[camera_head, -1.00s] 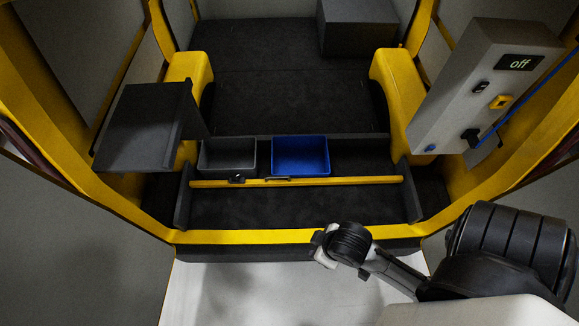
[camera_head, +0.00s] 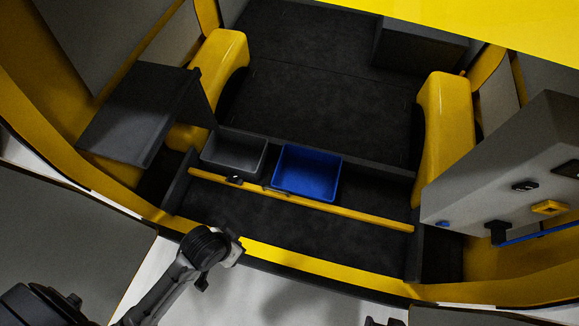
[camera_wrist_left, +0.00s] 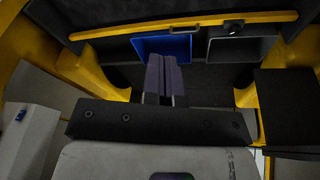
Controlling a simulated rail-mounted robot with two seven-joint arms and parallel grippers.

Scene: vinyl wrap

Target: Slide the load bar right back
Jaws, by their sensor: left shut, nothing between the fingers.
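The load bar (camera_head: 340,208) is a yellow bar across the dark load floor, just in front of the two bins, with a small black fitting (camera_head: 234,180) on it. In the left wrist view the bar (camera_wrist_left: 190,24) runs across the top. My left gripper (camera_head: 235,251) is over the yellow front sill, apart from the bar and on its near side. Its fingers (camera_wrist_left: 165,82) are together with nothing between them. My right gripper cannot be made out; only a small dark part shows at the bottom edge of the head view.
A grey bin (camera_head: 236,152) and a blue bin (camera_head: 308,174) stand behind the bar. A dark shelf (camera_head: 135,110) juts out at left. A grey control box (camera_head: 510,170) with knobs stands at right. The floor behind the bins is largely clear.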

